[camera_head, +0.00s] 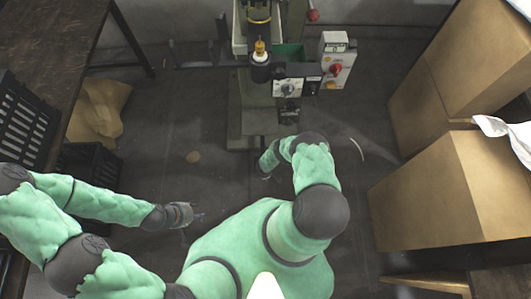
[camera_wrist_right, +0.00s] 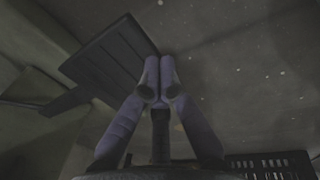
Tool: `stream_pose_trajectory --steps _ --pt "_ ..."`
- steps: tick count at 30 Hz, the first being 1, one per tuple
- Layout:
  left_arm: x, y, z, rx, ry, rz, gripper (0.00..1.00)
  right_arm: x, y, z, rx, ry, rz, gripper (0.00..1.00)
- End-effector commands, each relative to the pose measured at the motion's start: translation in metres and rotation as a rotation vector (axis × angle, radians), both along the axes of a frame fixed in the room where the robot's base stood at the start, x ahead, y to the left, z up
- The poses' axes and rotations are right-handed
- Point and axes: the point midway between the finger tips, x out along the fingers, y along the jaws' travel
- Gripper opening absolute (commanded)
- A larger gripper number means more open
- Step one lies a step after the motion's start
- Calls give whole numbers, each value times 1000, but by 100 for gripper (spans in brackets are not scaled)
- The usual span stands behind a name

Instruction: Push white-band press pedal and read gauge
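A press (camera_head: 259,60) stands at the top centre in the head view, with a yellow top part and a white band on its dark nozzle. A small grey box with a round dial or knob (camera_head: 288,88) is mounted at its front; no reading is legible. In the right wrist view, a dark flat plate with a bar (camera_wrist_right: 108,62), possibly the pedal, lies beyond my right gripper (camera_wrist_right: 160,76). Its two fingers are together with nothing visible between them; contact with the plate cannot be told. My left gripper (camera_head: 198,216) hangs over the floor, too small to judge.
A white control box with red and yellow buttons (camera_head: 336,66) is right of the press. Cardboard boxes (camera_head: 430,195) stand on the right. A brown table (camera_head: 60,40), black crates (camera_head: 88,163) and a paper bag (camera_head: 98,110) are on the left. Floor between is mostly clear.

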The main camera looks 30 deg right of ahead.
Motion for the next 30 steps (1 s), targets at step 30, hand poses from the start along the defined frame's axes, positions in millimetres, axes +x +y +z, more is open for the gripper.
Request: stream_pose_trajectory --steps 30 --pt "1 0 68 1 -3 0 40 -16 10 89 -1 -1 1 0"
